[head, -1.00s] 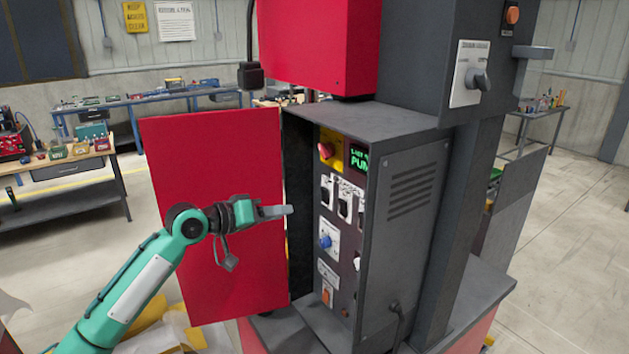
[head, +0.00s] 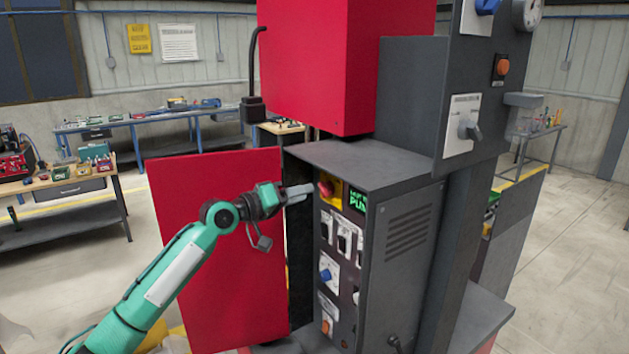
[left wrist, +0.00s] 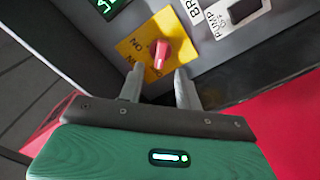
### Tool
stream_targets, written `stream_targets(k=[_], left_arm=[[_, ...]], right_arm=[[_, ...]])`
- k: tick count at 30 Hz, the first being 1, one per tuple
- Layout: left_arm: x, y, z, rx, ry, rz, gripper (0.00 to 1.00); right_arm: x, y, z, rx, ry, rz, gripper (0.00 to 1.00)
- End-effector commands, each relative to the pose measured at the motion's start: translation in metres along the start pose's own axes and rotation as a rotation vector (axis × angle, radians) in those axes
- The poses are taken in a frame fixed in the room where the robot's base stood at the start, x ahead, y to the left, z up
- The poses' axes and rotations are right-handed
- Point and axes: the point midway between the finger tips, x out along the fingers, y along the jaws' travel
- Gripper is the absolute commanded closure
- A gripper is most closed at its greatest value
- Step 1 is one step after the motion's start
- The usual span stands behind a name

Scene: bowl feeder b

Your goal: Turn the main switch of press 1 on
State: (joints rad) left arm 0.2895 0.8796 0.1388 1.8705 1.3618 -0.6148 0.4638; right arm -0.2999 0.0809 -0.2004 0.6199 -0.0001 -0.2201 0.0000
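The main switch is a red knob (head: 326,188) on a yellow plate (head: 337,196), high on the panel inside the press's open grey cabinet (head: 405,235). In the left wrist view the red knob (left wrist: 161,54) and its yellow plate (left wrist: 139,42) show clearly, with dark lettering on the plate. My left gripper (head: 308,190) is close in front of the knob. In the left wrist view its two fingers (left wrist: 159,82) are apart, just short of the knob, with nothing between them. Whether a fingertip touches the plate I cannot tell. My right gripper is not in view.
The red cabinet door (head: 215,290) stands open on the left, behind my left arm. Below the main switch are black switches (head: 343,243), a blue knob (head: 326,274) and an orange button (head: 326,327).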

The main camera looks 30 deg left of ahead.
Motion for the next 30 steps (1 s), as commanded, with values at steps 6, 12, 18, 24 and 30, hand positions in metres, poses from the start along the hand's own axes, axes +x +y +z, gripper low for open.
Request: stream_targets(k=[6,12,18,24,30], left_arm=[[0.032,0.003,-0.003,-0.003,0.000,0.001,0.65],[0.044,0.001,-0.001,0.000,0.000,0.000,0.65],[0.046,0.000,0.001,0.001,-0.001,-0.001,0.65],[0.045,0.000,0.001,0.000,-0.001,-0.001,0.85],[0.045,0.000,0.001,0.000,-0.001,-0.001,1.00]], right_arm=[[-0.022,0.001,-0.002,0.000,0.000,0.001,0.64],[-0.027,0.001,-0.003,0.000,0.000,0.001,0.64],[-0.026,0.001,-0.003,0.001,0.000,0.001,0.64],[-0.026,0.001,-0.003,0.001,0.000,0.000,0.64],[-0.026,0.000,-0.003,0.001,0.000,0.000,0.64]])
